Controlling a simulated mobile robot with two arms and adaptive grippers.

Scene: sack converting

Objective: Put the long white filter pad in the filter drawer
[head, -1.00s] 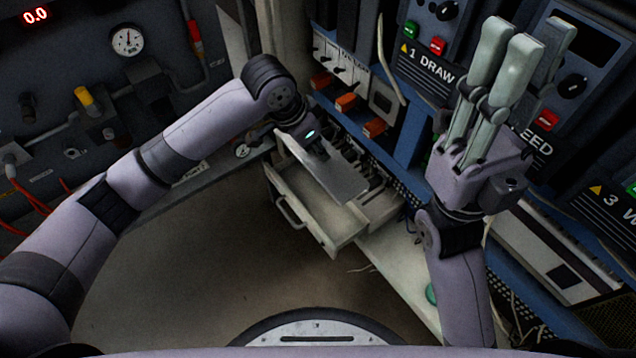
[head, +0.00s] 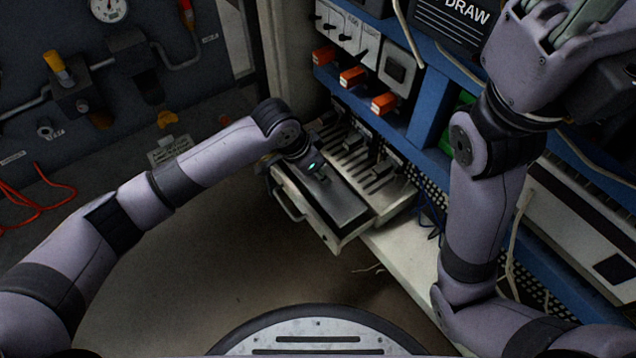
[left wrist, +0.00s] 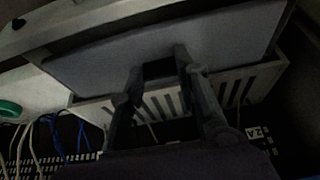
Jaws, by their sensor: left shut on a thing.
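The filter drawer (head: 290,200) is pulled open at the lower middle of the head view. The long filter pad (head: 345,208), grey in this light, lies lengthwise within the drawer's outline. In the left wrist view the pad (left wrist: 110,62) is a broad flat sheet beside the drawer's slotted part. My left gripper (left wrist: 160,65) is shut on the pad's edge. In the head view my left gripper (head: 318,175) is over the drawer, its fingertips hidden. Whether the pad rests on the drawer floor cannot be seen. My right gripper (head: 565,40) is raised at the upper right, its fingertips cut off.
A slotted rack (head: 365,165) stands right behind the drawer. Orange-handled switches (head: 353,77) on the blue machine frame are above it. A pale ledge (head: 405,255) and loose cables lie to the right. The floor (head: 200,250) in front is clear.

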